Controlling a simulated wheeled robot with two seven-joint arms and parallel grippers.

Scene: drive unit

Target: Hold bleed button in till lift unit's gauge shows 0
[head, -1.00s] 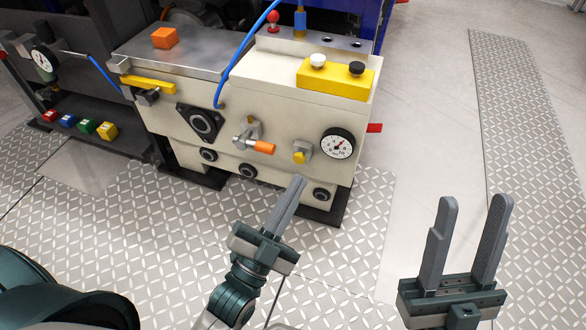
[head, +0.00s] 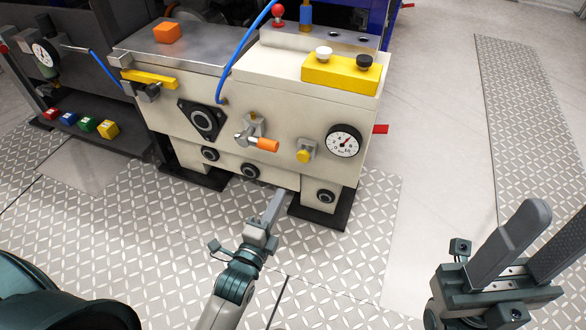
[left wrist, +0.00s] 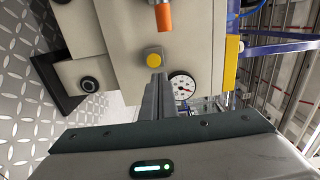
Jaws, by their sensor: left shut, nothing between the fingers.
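The yellow bleed button (head: 303,156) sticks out of a small metal fitting on the front of the cream lift unit (head: 285,110). It also shows in the left wrist view (left wrist: 154,59). The round white gauge (head: 344,141) is just right of it; its red needle points up and right, and the number is too small to read. My left gripper (head: 277,194) is shut and empty, below and left of the button and apart from it. In the left wrist view its fingers (left wrist: 157,80) point toward the button. My right gripper (head: 560,220) is open and empty at the lower right.
An orange-tipped valve handle (head: 266,145) sits left of the button. A yellow block (head: 340,75) with white and black knobs is on top, and a blue hose (head: 236,68) arches over the front. The patterned floor (head: 340,260) in front is clear.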

